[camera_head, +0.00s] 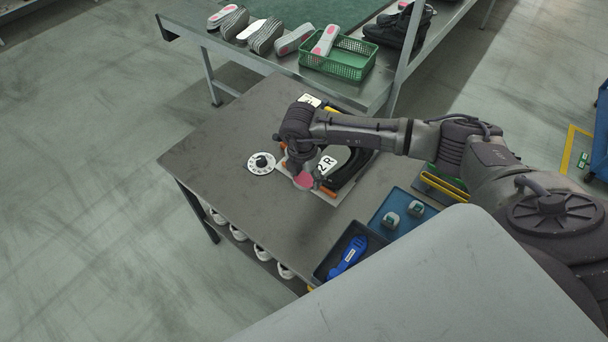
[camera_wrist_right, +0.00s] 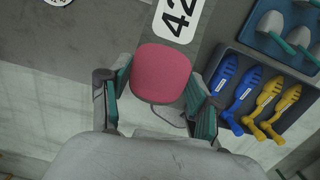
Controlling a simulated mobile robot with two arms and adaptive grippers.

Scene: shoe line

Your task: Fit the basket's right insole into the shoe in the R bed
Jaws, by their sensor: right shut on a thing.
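My right gripper (camera_head: 303,172) is above the workbench near the plate marked 42 R (camera_head: 326,165). In the right wrist view its two teal-padded fingers (camera_wrist_right: 158,92) are on either side of a rounded pink insole end (camera_wrist_right: 161,72). The pink also shows below the gripper in the head view (camera_head: 303,181). A dark curved shape (camera_head: 352,168) beside the R label may be the shoe in the R bed; my arm partly hides it. The green basket (camera_head: 352,69) on the rear table holds a white insole with pink patches (camera_head: 325,40). My left gripper is not in view.
A white round dial (camera_head: 261,163) lies left of the gripper. A dark tray (camera_head: 323,268) with a blue tool and a blue tray (camera_head: 377,223) stand at the workbench's near right. White shoes sit on the lower shelf. The bench's left part is clear.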

